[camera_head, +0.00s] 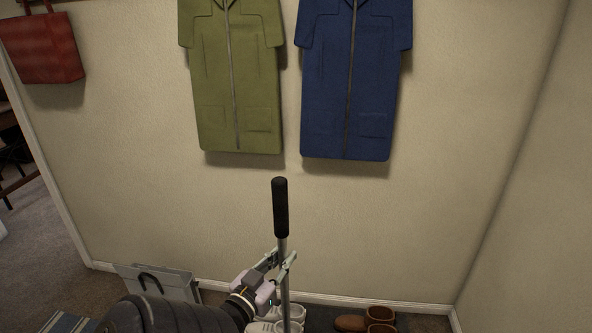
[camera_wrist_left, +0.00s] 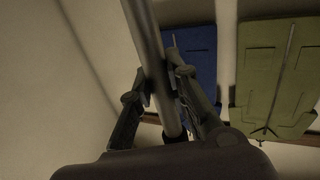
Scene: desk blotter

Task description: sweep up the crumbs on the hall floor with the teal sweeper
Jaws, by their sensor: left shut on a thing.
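A grey metal pole with a black handle grip (camera_head: 280,207) stands nearly upright in front of the wall in the head view. My left gripper (camera_head: 285,260) is shut on the pole a little below the black grip. In the left wrist view the grey pole (camera_wrist_left: 146,40) runs between the two fingers of my left gripper (camera_wrist_left: 162,88), tilted in that picture. The pole's lower end is out of view. No teal part and no crumbs show in either view. My right gripper is not in view.
An olive coat (camera_head: 238,90) and a navy coat (camera_head: 350,90) hang on the wall, with a red bag (camera_head: 42,48) to the left. White shoes (camera_head: 292,313) and brown shoes (camera_head: 380,316) stand by the baseboard. A doorway opens at far left.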

